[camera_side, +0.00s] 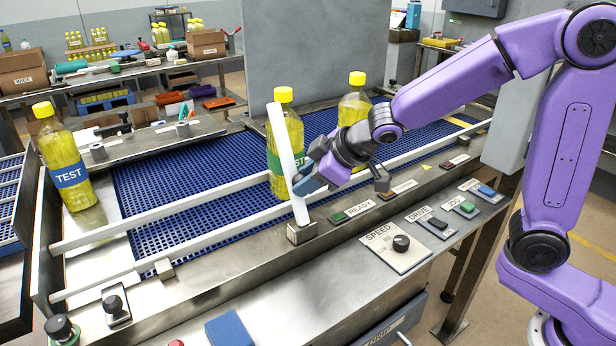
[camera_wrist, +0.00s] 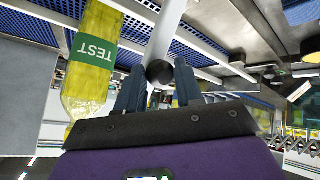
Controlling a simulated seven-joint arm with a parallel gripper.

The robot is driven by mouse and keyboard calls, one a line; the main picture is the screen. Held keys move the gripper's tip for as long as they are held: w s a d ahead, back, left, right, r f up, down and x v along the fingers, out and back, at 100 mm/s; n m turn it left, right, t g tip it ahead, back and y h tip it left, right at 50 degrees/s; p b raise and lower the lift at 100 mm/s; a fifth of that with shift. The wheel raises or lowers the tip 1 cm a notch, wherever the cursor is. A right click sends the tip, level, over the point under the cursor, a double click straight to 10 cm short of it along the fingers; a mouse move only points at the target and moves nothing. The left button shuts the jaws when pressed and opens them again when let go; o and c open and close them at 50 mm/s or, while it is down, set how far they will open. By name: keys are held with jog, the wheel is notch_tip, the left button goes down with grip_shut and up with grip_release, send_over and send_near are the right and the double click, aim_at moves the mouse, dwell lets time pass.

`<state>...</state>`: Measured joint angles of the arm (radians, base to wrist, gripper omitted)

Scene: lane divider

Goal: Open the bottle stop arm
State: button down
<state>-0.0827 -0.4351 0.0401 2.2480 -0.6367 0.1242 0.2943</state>
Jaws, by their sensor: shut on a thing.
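The stop arm is a white bar (camera_side: 285,140) that rises from a small metal block (camera_side: 301,232) on the near rail, leaning slightly left. In the wrist view the white bar (camera_wrist: 166,35) runs away from a dark round knob (camera_wrist: 160,72). My gripper (camera_side: 308,180) is at the lower half of the bar, shut on the stop arm. In the wrist view its fingers (camera_wrist: 159,92) stand either side of the knob; the exact contact is partly hidden. A yellow bottle with a green label (camera_side: 274,165) stands upright just behind the bar, partly covered by it.
Another yellow bottle (camera_side: 354,102) stands farther right on the blue belt (camera_side: 180,200). A blue-labelled bottle (camera_side: 65,160) stands at the left end. White guide rails (camera_side: 150,214) run along the belt. A speed knob (camera_side: 401,243) and several buttons line the near panel. The belt's left part is clear.

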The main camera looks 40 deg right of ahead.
jog(key=shift+s+a+f+g, duration=0.3)
jog(key=shift+s+f, duration=0.3)
jog(key=shift+f, duration=0.15)
jog(key=c, duration=0.8)
grip_release()
jog(key=shift+d, duration=0.2)
jog(key=v, duration=1.7)
jog(key=shift+r, duration=0.45)
